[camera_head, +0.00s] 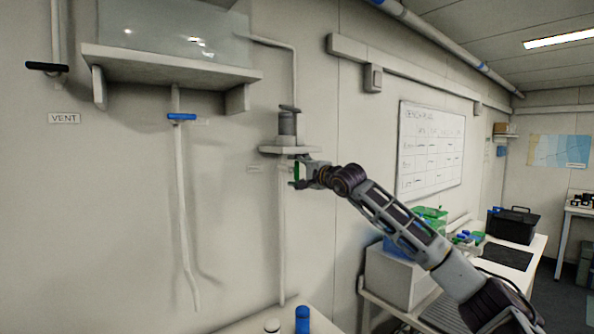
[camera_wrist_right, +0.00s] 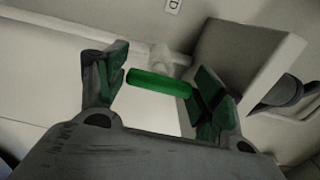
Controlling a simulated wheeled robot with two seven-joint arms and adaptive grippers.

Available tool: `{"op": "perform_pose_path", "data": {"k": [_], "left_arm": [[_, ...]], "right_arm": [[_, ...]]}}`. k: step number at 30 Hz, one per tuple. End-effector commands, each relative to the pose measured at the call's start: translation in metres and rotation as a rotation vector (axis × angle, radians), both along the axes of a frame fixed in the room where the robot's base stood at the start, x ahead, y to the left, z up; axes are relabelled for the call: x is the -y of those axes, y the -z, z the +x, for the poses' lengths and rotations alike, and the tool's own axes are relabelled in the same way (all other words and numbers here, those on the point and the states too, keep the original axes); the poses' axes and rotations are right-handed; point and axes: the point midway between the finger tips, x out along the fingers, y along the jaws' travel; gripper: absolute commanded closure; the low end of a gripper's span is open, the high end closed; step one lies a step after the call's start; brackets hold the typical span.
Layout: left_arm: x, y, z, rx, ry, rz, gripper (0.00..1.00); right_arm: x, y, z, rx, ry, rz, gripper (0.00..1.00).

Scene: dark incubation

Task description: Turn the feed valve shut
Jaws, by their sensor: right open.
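A bright green bar-shaped valve handle (camera_wrist_right: 158,84) lies between the two fingers of my right gripper (camera_wrist_right: 160,88) in the right wrist view. My right gripper is open around it, with the bar's right end close to the right finger pad and a gap at the left. In the head view my right gripper (camera_head: 293,173) is at the wall pipe, just below a small shelf (camera_head: 288,150) carrying a grey cylinder (camera_head: 287,124). A green patch shows between its fingers there. A small label (camera_head: 254,169) beside the pipe is too small to read. My left gripper is out of view.
A blue-handled valve (camera_head: 181,117) hangs under the tank shelf (camera_head: 170,63). A black handle (camera_head: 47,67) sits above a VENT label (camera_head: 64,118). A blue-capped bottle (camera_head: 302,319) stands low in front. A bench with a black case (camera_head: 511,225) is at the right.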

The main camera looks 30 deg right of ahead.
Motion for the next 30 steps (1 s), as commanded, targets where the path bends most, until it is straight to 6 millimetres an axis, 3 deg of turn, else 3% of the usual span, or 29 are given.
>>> {"op": "perform_pose_path", "data": {"k": [9,17,30], "left_arm": [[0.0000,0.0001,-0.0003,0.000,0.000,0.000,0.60],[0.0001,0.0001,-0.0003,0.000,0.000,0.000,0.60],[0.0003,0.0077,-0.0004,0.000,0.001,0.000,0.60]], "right_arm": [[-0.0002,0.0003,0.0007,0.000,0.000,0.000,0.33],[0.0000,0.0005,0.0006,0.000,0.000,0.000,0.66],[-0.0005,0.0019,0.0007,-0.004,-0.001,0.054,0.66]]}}
